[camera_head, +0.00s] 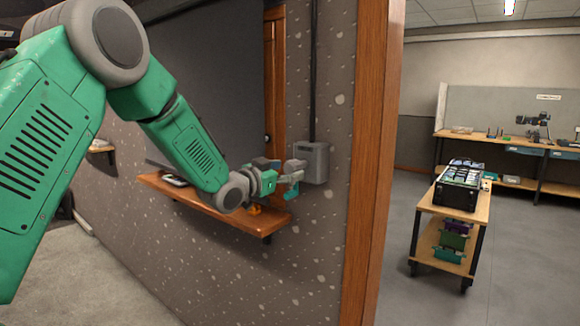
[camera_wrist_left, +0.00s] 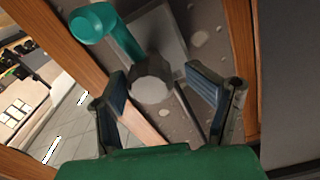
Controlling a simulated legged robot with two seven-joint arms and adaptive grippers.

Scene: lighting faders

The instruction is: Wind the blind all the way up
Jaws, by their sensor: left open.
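The dark grey blind (camera_head: 215,70) hangs low on the speckled wall, its lower part near the shelf and partly hidden behind my left arm. A grey winder box (camera_head: 314,162) is fixed to the wall right of it. In the left wrist view, a teal crank arm with a round teal knob (camera_wrist_left: 92,22) runs to a grey hub (camera_wrist_left: 152,80). My left gripper (camera_head: 284,174) is at the winder, its fingers spread. In the wrist view the hub appears between the open fingers (camera_wrist_left: 156,84), and the knob lies beyond them. Contact cannot be told. My right gripper is out of view.
A wooden wall shelf (camera_head: 225,211) with a small dark device (camera_head: 175,180) runs under my left forearm. A wooden post (camera_head: 372,150) stands right of the winder. Beyond it are a cart (camera_head: 456,215) and a workbench (camera_head: 500,140), with open floor around.

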